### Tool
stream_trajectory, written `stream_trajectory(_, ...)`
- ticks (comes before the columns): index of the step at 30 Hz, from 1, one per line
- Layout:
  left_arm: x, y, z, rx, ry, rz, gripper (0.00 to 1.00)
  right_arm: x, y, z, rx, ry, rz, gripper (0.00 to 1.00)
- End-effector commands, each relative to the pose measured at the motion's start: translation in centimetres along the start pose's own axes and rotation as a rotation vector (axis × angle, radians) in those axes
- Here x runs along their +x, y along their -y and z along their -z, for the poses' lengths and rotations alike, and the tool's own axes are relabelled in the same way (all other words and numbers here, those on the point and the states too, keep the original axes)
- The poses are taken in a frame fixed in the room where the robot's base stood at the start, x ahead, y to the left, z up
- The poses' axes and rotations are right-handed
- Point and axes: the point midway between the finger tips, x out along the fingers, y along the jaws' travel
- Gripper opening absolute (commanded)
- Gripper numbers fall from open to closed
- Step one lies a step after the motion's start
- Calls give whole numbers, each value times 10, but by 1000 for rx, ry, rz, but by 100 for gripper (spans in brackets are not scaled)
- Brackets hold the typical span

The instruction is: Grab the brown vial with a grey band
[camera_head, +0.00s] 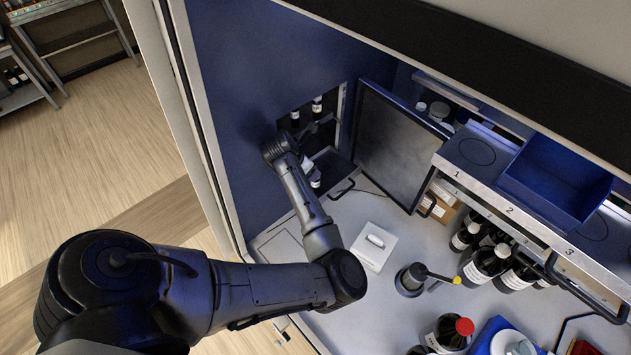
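My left arm comes in from the left, and its gripper (318,128) reaches into the open port in the blue wall. The gripper is small, dark and partly hidden, and I cannot tell whether its fingers are open or shut. Small dark bottles with pale labels stand in the port: one at the upper shelf (317,106) and another to its left (295,118). A further pale-marked bottle (315,180) shows lower down, beside my wrist. I cannot make out a grey band on any of them. My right gripper is out of view.
The port's door (397,150) stands open to the right. A white balance-like device (374,246) and a dark holder with a yellow-tipped tool (411,279) stand on the bench. Several large brown bottles (486,265) stand below a numbered shelf with a blue bin (555,178).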

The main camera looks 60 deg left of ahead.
Motion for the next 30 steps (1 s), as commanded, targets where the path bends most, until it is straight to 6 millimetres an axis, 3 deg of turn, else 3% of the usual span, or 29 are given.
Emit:
stream_trajectory(6,26,0,0,2,-1,-1,61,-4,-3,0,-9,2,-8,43)
stream_trajectory(14,38,0,0,2,0,-1,61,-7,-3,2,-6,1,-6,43)
stream_trajectory(24,78,3,0,2,0,0,61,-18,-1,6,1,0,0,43)
stream_trajectory(30,86,3,0,1,1,-2,61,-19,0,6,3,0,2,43)
